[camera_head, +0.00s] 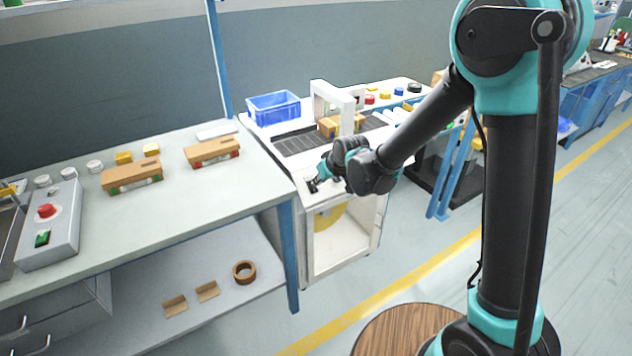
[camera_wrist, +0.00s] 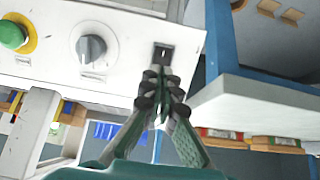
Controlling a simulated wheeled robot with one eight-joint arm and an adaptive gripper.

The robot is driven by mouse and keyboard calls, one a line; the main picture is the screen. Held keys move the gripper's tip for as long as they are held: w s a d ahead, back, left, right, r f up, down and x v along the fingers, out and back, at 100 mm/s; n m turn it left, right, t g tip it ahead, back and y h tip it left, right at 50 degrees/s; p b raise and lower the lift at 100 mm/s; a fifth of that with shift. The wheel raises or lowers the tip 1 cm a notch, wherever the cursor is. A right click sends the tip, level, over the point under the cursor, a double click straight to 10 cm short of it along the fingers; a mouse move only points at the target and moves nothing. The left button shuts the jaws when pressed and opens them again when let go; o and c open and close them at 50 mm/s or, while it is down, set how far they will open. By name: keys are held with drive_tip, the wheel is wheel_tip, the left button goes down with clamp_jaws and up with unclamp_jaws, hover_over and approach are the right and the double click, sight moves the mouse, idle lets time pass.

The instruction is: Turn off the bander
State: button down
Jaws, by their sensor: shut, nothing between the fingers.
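The bander (camera_head: 340,243) is a white machine with a white arch (camera_head: 318,100) over its dark slatted top and a yellow roll low inside its open front. In the wrist view its white panel (camera_wrist: 62,72) carries a dark rocker switch (camera_wrist: 164,54), a grey knob (camera_wrist: 91,48) and a green button (camera_wrist: 13,35) in a yellow ring. My gripper (camera_head: 314,184) is shut and empty at the bander's front panel. In the wrist view its fingertips (camera_wrist: 160,72) are at the rocker switch's edge and partly cover it. I cannot tell whether they touch it.
Left of the bander is a bench (camera_head: 195,187) with cartons and a grey control box (camera_head: 62,215) with a red button. A blue bin (camera_head: 273,107) stands at the bander's back left. A small carton (camera_head: 328,127) sits under the arch. The bench's blue leg (camera_head: 289,258) is close beside the bander.

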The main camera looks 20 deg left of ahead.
sight(315, 190)
drive_tip(key=shift+x, duration=1.2)
drive_tip(key=shift+w+a+r, duration=0.15)
drive_tip(key=shift+w+a, duration=0.1)
drive_tip(key=shift+a, duration=0.05)
drive_tip(key=shift+w+a, duration=0.25)
drive_tip(key=shift+a, duration=0.05)
drive_tip(key=shift+s+d+f, duration=0.15)
drive_tip(key=shift+f, duration=0.1)
drive_tip(key=shift+s+d+f, duration=0.25)
drive_tip(key=shift+s+d, duration=0.1)
drive_tip(key=shift+d, duration=0.1)
drive_tip(key=w+a+r+v, duration=0.1)
drive_tip(key=v, duration=1.2)
drive_tip(key=shift+r, duration=0.5)
drive_tip(key=shift+s, duration=0.1)
